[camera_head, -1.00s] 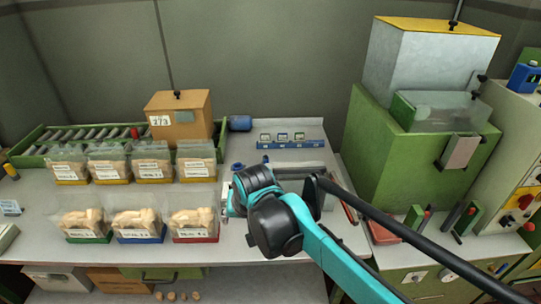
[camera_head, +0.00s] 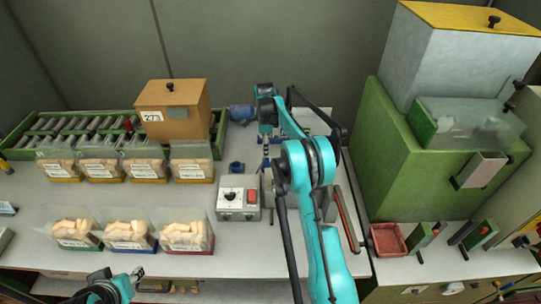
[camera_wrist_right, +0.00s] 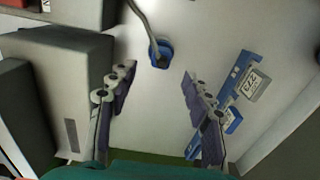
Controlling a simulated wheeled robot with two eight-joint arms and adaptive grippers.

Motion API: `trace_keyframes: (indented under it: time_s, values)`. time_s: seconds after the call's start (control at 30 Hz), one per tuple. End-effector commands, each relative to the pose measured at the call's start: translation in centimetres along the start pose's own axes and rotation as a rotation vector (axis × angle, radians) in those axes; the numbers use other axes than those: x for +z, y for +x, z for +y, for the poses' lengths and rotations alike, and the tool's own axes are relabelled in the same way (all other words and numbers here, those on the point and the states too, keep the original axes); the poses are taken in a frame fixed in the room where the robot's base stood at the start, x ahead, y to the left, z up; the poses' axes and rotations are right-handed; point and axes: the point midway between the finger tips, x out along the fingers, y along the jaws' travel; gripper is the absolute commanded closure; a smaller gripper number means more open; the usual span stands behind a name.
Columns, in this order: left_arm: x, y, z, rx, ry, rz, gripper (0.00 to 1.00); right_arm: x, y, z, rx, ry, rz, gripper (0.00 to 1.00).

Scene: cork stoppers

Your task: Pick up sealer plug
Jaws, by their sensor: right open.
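A blue plug-like piece (camera_wrist_right: 160,53) with a grey cable lies on the pale worktop in the right wrist view; I take it as the sealer plug. A small blue piece (camera_head: 236,167) behind the control box in the head view appears to be the same one. My right gripper (camera_wrist_right: 150,88) is open and empty, its fingers either side of a gap, with the plug beyond the tips and apart from them. In the head view the right gripper (camera_head: 265,152) points down near the blue rack. My left gripper (camera_head: 137,273) is at the lower front edge; its jaws are too small to read.
A grey control box (camera_head: 238,197) with a dial and red switch stands in front of the plug. A blue label rack (camera_wrist_right: 242,85) lies right of the right gripper. Bags of corks (camera_head: 185,232) stand left. A green machine (camera_head: 420,170) and red tray (camera_head: 388,239) stand right.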

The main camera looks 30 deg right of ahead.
Motion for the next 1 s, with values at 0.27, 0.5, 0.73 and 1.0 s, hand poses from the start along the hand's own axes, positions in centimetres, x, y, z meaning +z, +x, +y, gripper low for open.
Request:
trace_keyframes:
  time_s: [0.27,0.5,0.73,1.0]
  values:
    - [0.5,0.6,0.0,0.000,0.000,0.000,0.60,-0.2,3.0,-0.2,0.009,0.029,0.002,0.50]
    - [1.1,1.6,0.0,0.000,0.000,0.000,0.60,0.0,5.6,-0.2,0.008,0.027,0.002,0.50]
    - [1.7,2.4,0.0,0.000,0.000,0.000,0.60,0.0,8.5,-0.2,0.007,0.027,0.001,0.50]
    - [1.6,2.3,0.0,0.000,0.000,0.000,0.60,0.0,8.4,-0.2,0.007,0.026,0.001,0.68]
